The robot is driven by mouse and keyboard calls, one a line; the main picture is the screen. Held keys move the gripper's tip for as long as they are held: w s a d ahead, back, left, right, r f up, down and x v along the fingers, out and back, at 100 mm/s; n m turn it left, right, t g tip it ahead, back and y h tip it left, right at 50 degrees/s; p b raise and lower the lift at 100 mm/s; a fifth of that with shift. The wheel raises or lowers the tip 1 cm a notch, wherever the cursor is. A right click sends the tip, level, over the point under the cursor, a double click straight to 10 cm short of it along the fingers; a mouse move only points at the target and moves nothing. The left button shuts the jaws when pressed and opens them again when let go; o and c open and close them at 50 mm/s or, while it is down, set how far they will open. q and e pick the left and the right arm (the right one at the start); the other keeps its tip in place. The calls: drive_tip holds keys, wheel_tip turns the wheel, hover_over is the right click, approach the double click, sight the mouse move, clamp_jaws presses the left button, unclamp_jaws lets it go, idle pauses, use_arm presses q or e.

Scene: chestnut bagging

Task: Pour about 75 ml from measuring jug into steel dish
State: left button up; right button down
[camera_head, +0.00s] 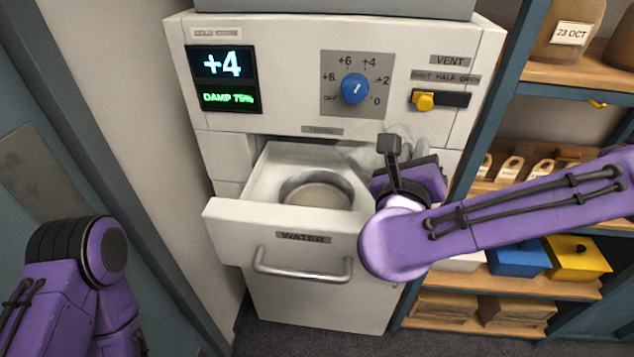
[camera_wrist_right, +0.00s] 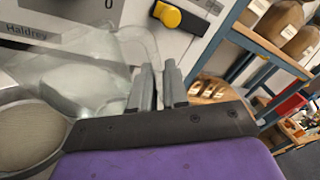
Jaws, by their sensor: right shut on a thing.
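The steel dish (camera_head: 316,191) sits inside the open drawer marked WATER (camera_head: 301,236). Its round rim also shows at the lower left of the right wrist view (camera_wrist_right: 28,135). The clear measuring jug (camera_head: 372,156) is at the drawer's right side, partly hidden by my right arm. In the right wrist view the jug (camera_wrist_right: 85,85) reaches leftward towards the dish. My right gripper (camera_wrist_right: 160,88) is shut on the jug's handle; it also shows in the head view (camera_head: 408,172). The jug's exact tilt and water level are hard to tell. My left gripper is out of view.
The white cabinet has a display (camera_head: 224,79), a blue knob (camera_head: 355,88) and a yellow vent slider (camera_head: 425,101) above the drawer. Wooden shelves (camera_head: 545,283) with jars, blue and yellow boxes stand close on the right. The drawer handle (camera_head: 302,271) sticks out in front.

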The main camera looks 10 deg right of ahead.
sight(381, 160)
drive_tip(key=shift+w+a+r+n+p, duration=0.25)
drive_tip(key=shift+a+r+n+p, duration=0.15)
drive_tip(key=shift+n+p, duration=0.4)
drive_tip(key=shift+a+p, duration=0.1)
drive_tip(key=shift+p, duration=0.25)
drive_tip(key=shift+w+a+f+n, duration=0.1)
drive_tip(key=shift+f+n, duration=0.05)
drive_tip(key=shift+n, duration=0.15)
drive_tip(key=shift+w+a+f+n+p, duration=0.15)
drive_tip(key=shift+a+f+n+p, duration=0.15)
drive_tip(key=shift+n+p, duration=0.25)
drive_tip(key=shift+w+a+n+p, duration=0.15)
drive_tip(key=shift+a+n+p, duration=0.1)
drive_tip(key=shift+n+p, duration=0.4)
idle(1.2)
